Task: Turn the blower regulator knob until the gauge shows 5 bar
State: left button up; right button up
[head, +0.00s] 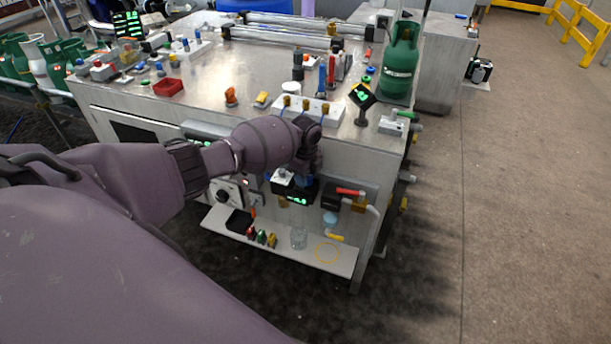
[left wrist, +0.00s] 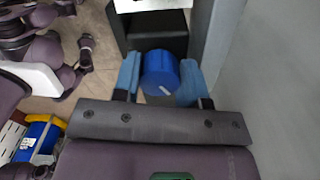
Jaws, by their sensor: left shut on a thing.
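The regulator knob (left wrist: 160,73) is a blue cylinder with a white mark on its face, in front of a dark block in the left wrist view. My left gripper (left wrist: 160,82) is shut on it, with one light-blue fingertip on each side. In the head view my left arm reaches to the front panel of the bench, and my left gripper (head: 305,179) is there, mostly hiding the knob. A dark box with a green digital readout (head: 299,199) sits just below the gripper; its digits are too small to read. My right gripper is not in view.
A low shelf (head: 225,225) below the panel holds a clear glass (head: 299,237) and several small coloured parts. A red-handled valve (head: 350,192) is right of the gripper. The bench top (head: 215,85) carries many fittings and a green gas cylinder (head: 400,65).

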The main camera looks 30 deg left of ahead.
pick_arm(q)
jog(key=o, duration=0.9)
jog(key=shift+r, duration=0.1)
